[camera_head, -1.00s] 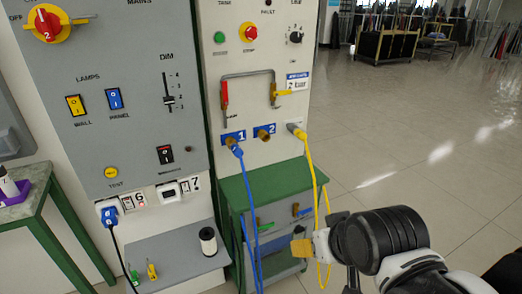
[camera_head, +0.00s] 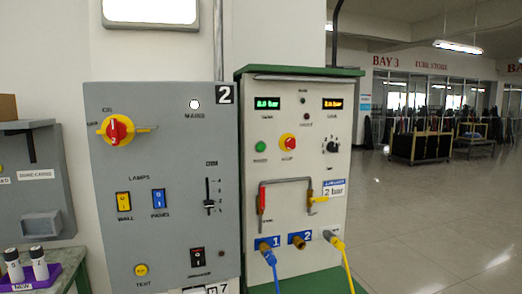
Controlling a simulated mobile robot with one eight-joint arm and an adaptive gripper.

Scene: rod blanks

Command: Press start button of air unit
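The air unit (camera_head: 340,230) is a white panel in a green frame, right of the grey mains cabinet. Its green button (camera_head: 260,146) is on the left of the panel's middle row, with a small blurred label below it. Above are two lit displays: a green tank one (camera_head: 266,103) and an orange-red line one (camera_head: 332,103). My gripper is not in view.
The grey cabinet (camera_head: 180,160) carries a red-and-yellow mains switch (camera_head: 116,130), lamp switches and a slider. Below the air unit's piping, a blue hose (camera_head: 273,268) and a yellow hose (camera_head: 344,262) hang forward. The floor (camera_head: 430,230) to the right is open.

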